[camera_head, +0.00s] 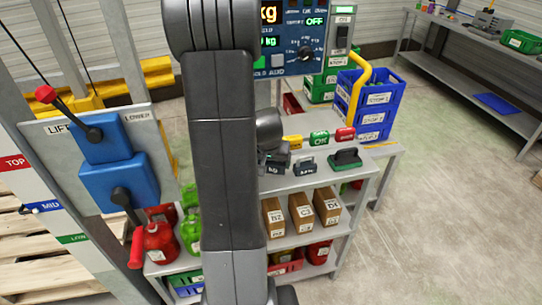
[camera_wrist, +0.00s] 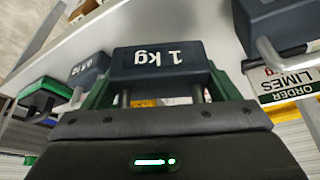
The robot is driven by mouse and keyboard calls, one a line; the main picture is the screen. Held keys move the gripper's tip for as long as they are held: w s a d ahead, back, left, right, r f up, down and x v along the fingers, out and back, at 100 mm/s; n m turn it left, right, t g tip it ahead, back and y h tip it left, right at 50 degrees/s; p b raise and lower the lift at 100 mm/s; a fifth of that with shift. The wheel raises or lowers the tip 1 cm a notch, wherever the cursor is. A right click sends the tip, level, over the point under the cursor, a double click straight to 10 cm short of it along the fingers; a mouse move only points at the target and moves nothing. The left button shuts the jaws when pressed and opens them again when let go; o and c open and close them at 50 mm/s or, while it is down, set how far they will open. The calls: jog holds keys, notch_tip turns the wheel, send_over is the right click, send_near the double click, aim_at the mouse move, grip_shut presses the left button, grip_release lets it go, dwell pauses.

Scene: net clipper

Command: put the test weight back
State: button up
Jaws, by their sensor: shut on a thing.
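In the wrist view, a dark grey block weight marked 1 kg (camera_wrist: 160,62) sits between the green fingers of my gripper (camera_wrist: 160,92). The fingers are closed around it, and two metal handle posts show between them. Its label reads upside down. The white bench top (camera_wrist: 125,25) lies behind it; I cannot tell whether the weight touches it. In the head view, my arm hides most of the gripper. A dark weight (camera_head: 277,166) shows just right of my arm, below my wrist, probably the held one.
A scale display (camera_head: 290,40) and blue crates (camera_head: 368,100) are behind.

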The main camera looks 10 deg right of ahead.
aim_at(271, 169)
jog(key=shift+f+b, duration=0.35)
jog(key=shift+f, duration=1.45)
jog(key=shift+f, duration=0.15)
jog(key=o, duration=1.8)
jog(key=shift+o, duration=0.2)
jog(key=shift+r, duration=0.3)
jog(key=v, duration=1.1)
jog(key=shift+s+r+p, duration=0.25)
jog(key=shift+p, duration=0.05)
